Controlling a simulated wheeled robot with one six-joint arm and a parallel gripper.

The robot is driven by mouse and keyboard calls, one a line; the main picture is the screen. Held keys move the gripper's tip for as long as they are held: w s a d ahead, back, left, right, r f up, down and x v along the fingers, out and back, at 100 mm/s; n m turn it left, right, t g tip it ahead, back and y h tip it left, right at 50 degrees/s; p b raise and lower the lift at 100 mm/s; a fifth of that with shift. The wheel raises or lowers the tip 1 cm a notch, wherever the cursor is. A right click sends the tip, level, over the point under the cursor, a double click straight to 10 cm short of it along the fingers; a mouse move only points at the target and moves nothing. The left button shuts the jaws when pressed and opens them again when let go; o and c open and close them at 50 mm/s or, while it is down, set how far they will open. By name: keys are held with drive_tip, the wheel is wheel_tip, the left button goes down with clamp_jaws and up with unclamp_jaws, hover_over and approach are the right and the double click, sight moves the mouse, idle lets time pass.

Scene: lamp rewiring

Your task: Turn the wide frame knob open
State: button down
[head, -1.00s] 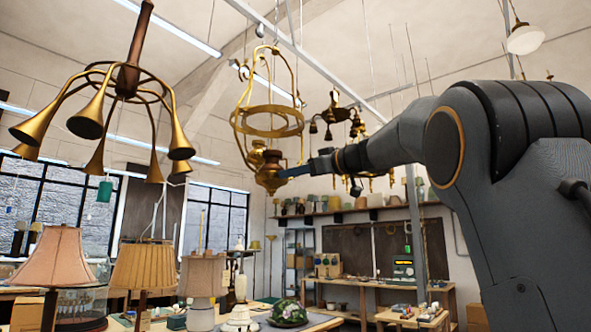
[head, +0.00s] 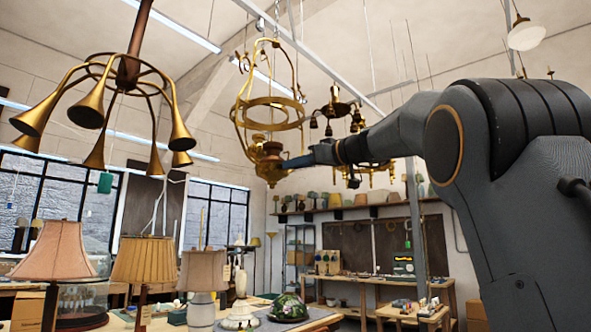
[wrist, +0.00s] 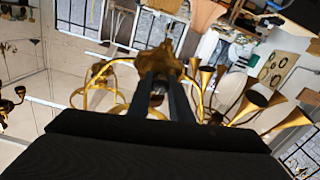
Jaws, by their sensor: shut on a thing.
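The wide brass frame hangs left of centre in the head view, with a tall loop and a broad ring (head: 268,127). A rounded brass body (head: 268,168) sits at its lower end. My gripper (head: 287,163) reaches it from the right, its fingers against the body's right side. In the wrist view the two dark fingers (wrist: 162,82) point at the brass body (wrist: 158,60) and are shut on a small part between them. That part, the knob by its place, is mostly hidden by the fingers, so its turn angle cannot be read.
A brass chandelier with several horn-shaped arms (head: 132,75) hangs to the left. Another dark fixture (head: 335,112) hangs behind my arm. Shaded table lamps (head: 143,262) stand on the bench below. The air directly below the frame is clear.

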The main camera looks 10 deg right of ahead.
drive_tip(key=m+b, duration=0.2)
drive_tip(key=m, duration=0.1)
drive_tip(key=shift+m, duration=0.3)
drive_tip(key=m+b, duration=0.1)
drive_tip(key=m, duration=0.3)
drive_tip(key=shift+w+d+m, duration=0.1)
drive_tip(key=shift+m, duration=0.2)
drive_tip(key=m, duration=0.4)
drive_tip(key=shift+f+m+p, duration=0.1)
drive_tip(key=shift+m+p, duration=0.45)
drive_tip(key=shift+m, duration=1.55)
drive_tip(key=c, duration=1.6)
unclamp_jaws()
drive_tip(key=shift+d, duration=0.1)
drive_tip(key=b+v, duration=0.3)
drive_tip(key=v, duration=0.4)
drive_tip(key=shift+s+d, duration=0.25)
drive_tip(key=shift+s, duration=0.05)
